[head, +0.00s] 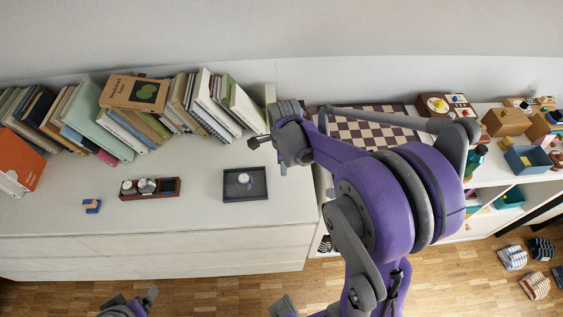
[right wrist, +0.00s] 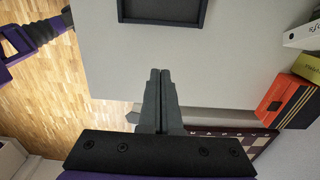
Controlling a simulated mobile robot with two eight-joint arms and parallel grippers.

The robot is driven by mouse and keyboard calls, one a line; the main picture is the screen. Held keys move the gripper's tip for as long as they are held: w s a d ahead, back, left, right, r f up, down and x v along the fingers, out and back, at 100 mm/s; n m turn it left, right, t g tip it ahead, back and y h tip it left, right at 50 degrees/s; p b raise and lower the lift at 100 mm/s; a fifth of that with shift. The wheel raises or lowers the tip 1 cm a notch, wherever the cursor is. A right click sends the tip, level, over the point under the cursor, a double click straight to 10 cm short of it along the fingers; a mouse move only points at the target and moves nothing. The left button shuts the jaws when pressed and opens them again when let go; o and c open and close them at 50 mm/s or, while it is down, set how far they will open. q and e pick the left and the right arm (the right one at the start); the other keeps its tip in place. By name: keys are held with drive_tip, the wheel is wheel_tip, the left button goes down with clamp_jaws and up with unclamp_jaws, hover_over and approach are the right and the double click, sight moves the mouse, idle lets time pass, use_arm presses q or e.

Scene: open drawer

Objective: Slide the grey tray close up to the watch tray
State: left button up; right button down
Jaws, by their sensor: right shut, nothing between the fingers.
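The grey tray (head: 232,197), dark and square with a small pale round item in it, lies on the white cabinet top in the head view. The watch tray (head: 176,186), brown and long with watches in it, lies to its left across a clear gap. My right gripper (head: 254,143) is shut and empty, beyond the grey tray near its far right corner. In the right wrist view its fingers (right wrist: 160,72) point toward the grey tray (right wrist: 162,20) and are apart from it. My left gripper (head: 151,296) is partly in view at the bottom edge; its jaws are unclear.
A row of leaning books (head: 130,120) stands along the wall behind the trays. A small blue and tan item (head: 92,206) lies left of the watch tray. A chessboard (head: 372,130) is to the right, behind my right arm. The cabinet top between the trays is bare.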

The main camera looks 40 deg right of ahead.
sight(283, 182)
wheel_tip(283, 182, down, 6)
drive_tip(key=shift+r, duration=0.25)
drive_tip(key=shift+w+a+r, duration=0.1)
drive_tip(key=shift+w+a, duration=0.45)
drive_tip(key=shift+a, duration=0.3)
drive_tip(key=shift+w+a+r, duration=0.1)
drive_tip(key=shift+w+a, duration=0.45)
drive_tip(key=shift+a, duration=0.25)
use_arm(q)
drive_tip(key=shift+r, duration=0.15)
use_arm(e)
drive_tip(key=shift+s, duration=0.1)
drive_tip(key=shift+a, duration=0.1)
